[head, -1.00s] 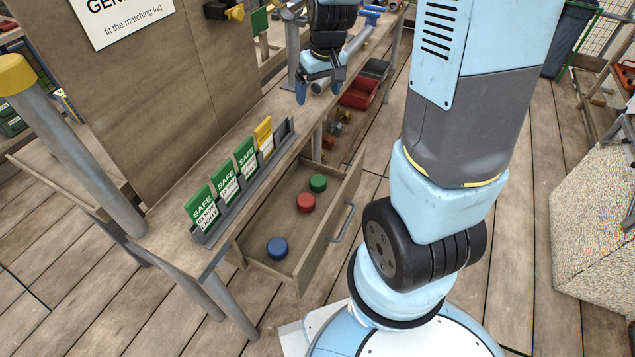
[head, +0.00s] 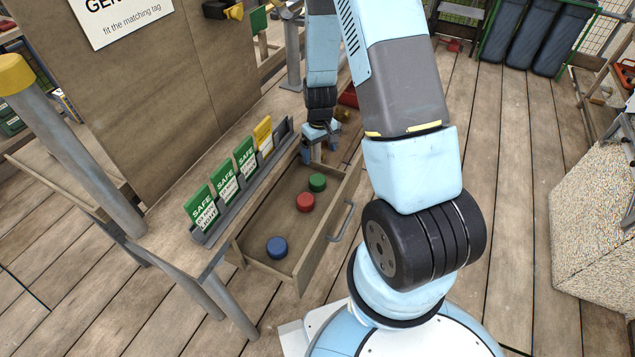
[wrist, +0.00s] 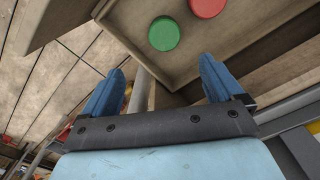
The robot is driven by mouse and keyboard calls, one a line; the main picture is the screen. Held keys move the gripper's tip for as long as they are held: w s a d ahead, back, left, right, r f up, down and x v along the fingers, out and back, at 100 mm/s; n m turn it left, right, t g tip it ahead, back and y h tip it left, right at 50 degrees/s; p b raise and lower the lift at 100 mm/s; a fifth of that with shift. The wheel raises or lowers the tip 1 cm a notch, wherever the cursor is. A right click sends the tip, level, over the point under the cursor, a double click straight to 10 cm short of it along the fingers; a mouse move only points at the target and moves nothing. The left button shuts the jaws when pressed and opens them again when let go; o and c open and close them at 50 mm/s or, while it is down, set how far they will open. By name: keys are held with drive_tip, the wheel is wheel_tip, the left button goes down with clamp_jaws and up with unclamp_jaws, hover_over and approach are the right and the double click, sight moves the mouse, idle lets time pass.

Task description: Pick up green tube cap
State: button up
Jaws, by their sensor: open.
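The green tube cap (head: 317,182) is a round disc lying in the open wooden drawer (head: 262,262), near the drawer's far end. A red cap (head: 305,202) lies close beside it and a blue cap (head: 277,247) lies at the near end. My gripper (head: 317,160) is beyond and above the green cap at the drawer's far end, apart from it. In the wrist view my gripper (wrist: 158,88) has its blue fingers spread with nothing between them. The green cap (wrist: 163,34) shows ahead of the fingertips, with the red cap (wrist: 207,5) to its right.
The drawer has a metal handle (head: 341,220) on its right front. A grey rack (head: 245,190) of green and yellow tags stands on the bench beside the drawer. The drawer walls rise around the caps. Open floor lies to the right of my base.

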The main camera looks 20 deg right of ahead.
hover_over(317, 179)
drive_tip(key=f, duration=0.5)
drive_tip(key=d+f, duration=0.1)
drive_tip(key=f, duration=0.2)
drive_tip(key=shift+w+f, duration=0.1)
drive_tip(key=shift+f, duration=0.15)
drive_tip(key=shift+a+f, duration=0.2)
drive_tip(key=shift+f, duration=1.15)
drive_tip(key=shift+a+f, duration=0.2)
drive_tip(key=shift+f, duration=1.15)
drive_tip(key=c, duration=1.1)
drive_tip(key=shift+r, duration=0.1)
wheel_tip(317, 179, up, 18)
